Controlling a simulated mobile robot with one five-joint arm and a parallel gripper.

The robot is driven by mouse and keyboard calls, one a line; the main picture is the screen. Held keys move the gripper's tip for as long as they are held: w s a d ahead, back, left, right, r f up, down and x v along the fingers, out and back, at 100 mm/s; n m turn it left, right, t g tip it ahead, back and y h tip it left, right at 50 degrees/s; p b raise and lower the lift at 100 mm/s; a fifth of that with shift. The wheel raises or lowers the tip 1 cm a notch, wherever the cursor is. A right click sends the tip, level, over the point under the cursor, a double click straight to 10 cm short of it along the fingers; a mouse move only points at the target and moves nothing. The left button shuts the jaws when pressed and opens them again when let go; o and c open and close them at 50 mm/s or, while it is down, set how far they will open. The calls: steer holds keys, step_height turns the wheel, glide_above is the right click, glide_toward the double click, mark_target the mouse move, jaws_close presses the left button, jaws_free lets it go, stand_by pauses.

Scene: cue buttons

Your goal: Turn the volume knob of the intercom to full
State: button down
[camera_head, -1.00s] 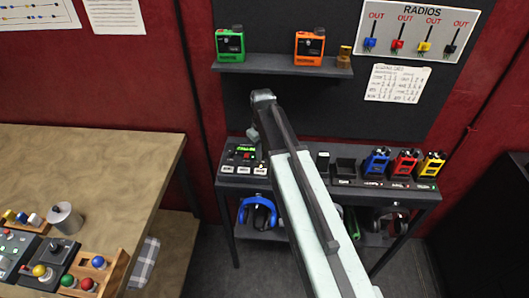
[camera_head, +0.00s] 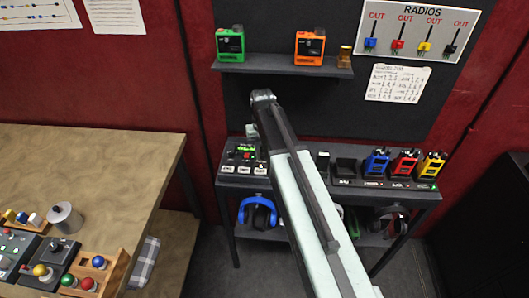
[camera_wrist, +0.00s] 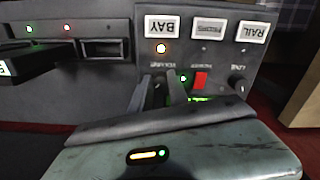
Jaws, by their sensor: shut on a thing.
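The intercom (camera_head: 229,169) is a dark box with a lit green display, at the left end of the narrow table. In the wrist view its panel (camera_wrist: 222,58) appears upside down, with white BAY and RAIL buttons, a red switch and small lamps. My gripper (camera_wrist: 163,88) is at the VOLUME label, its two fingers close together on the volume knob. The knob itself is hidden between and behind the fingers, so its pointer cannot be read. In the head view my gripper (camera_head: 251,131) is small and just above the intercom. A second knob, marked LINE (camera_wrist: 238,83), is beside it.
An empty dark cradle (camera_head: 346,167) and blue (camera_head: 377,162), red (camera_head: 404,164) and yellow (camera_head: 432,166) radios stand right of the intercom. A shelf (camera_head: 282,66) with green and orange units hangs above. A wooden table (camera_head: 90,160) is at left.

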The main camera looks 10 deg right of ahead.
steer(key=m, duration=0.4)
steer(key=shift+w, duration=0.1)
steer(key=m, duration=0.8)
steer(key=shift+d+m, duration=0.1)
steer(key=shift+m, duration=1.3)
steer(key=c, duration=1.3)
jaws_free()
steer(key=shift+d, duration=0.1)
steer(key=shift+o, duration=0.2)
